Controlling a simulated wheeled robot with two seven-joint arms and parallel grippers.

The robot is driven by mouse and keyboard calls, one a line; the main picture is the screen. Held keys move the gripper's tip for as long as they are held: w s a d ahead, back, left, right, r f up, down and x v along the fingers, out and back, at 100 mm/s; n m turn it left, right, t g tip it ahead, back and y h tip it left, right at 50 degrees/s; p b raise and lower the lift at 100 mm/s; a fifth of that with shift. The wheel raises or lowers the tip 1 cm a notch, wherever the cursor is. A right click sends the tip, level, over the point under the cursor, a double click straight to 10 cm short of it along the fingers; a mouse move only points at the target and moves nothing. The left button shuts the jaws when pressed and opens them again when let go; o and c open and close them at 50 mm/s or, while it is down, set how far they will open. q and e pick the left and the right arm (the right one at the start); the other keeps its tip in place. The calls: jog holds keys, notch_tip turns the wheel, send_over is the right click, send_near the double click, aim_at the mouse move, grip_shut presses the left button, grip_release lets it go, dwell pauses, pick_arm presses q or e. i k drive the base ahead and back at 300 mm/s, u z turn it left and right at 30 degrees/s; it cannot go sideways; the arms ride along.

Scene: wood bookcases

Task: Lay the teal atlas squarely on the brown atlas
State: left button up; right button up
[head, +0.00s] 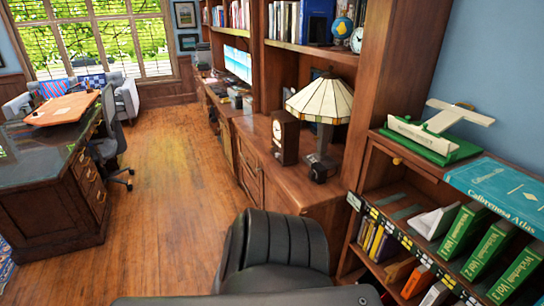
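The teal atlas (500,190), with pale lettering ending in "Atlas", lies flat on top of the low wood bookcase at the right. Its right side is cut off by the picture edge. I cannot make out a brown atlas; whether one lies under the teal atlas or outside the picture, I cannot tell. Neither of my grippers is in view.
A green-based model with a cream top (437,132) stands behind the teal atlas. A lamp (320,105) and clock (285,137) stand beyond. The floor (165,200) is open.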

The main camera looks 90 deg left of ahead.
aim_at(518, 197)
jog(key=u, duration=0.85)
jog(key=k, duration=0.35)
jog(key=z, duration=0.8)
